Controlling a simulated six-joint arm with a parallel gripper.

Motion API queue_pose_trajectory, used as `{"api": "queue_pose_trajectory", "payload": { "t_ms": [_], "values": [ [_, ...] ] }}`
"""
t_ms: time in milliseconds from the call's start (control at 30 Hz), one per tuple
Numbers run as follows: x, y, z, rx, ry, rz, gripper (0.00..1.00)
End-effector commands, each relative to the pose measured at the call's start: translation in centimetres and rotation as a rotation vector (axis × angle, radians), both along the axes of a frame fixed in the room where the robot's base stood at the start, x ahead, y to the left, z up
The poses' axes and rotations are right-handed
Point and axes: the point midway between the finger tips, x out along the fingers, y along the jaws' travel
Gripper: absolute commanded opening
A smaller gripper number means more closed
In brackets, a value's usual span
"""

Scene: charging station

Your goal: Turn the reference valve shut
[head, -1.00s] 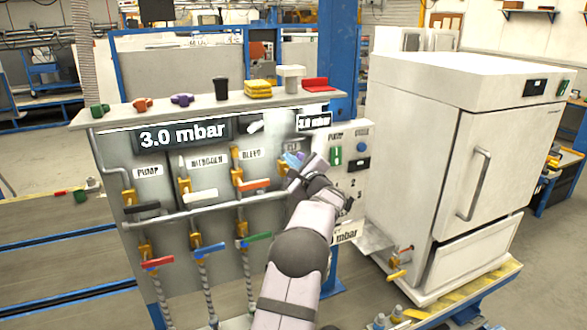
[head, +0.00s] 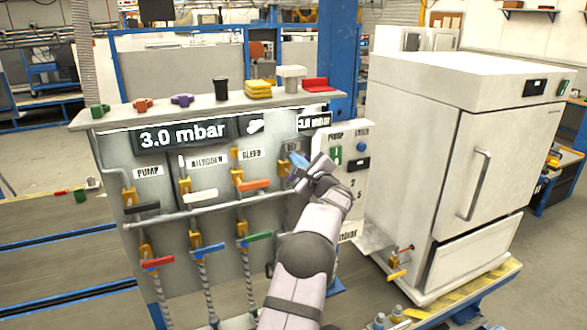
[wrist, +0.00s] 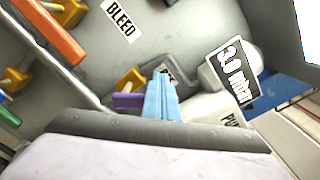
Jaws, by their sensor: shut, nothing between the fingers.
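My gripper (head: 297,160) is shut and empty, its blue fingertips in front of the right part of the valve panel (head: 215,255). In the wrist view the shut fingers (wrist: 161,95) point at a brass valve body (wrist: 131,79) with a purple handle (wrist: 127,101). The purple handle shows just left of the fingers; I cannot tell whether they touch. A label (wrist: 168,75) behind the fingertips is mostly hidden, so I cannot read whether this is the reference valve.
Left of my gripper is the bleed valve's orange handle (head: 254,185), with white (head: 200,196) and black (head: 142,208) handles further left. Red, blue and green handles sit below. The large display (head: 182,134) reads 3.0 mbar. A white oven (head: 480,160) stands at right.

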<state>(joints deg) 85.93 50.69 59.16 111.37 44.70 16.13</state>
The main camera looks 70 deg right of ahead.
Motion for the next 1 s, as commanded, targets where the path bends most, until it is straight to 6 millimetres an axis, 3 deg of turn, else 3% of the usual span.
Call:
{"api": "queue_pose_trajectory", "payload": {
  "t_ms": [1000],
  "values": [
    [-1.04, -0.98, -0.58, 0.001, -0.001, -0.001, 0.0]
  ]
}}
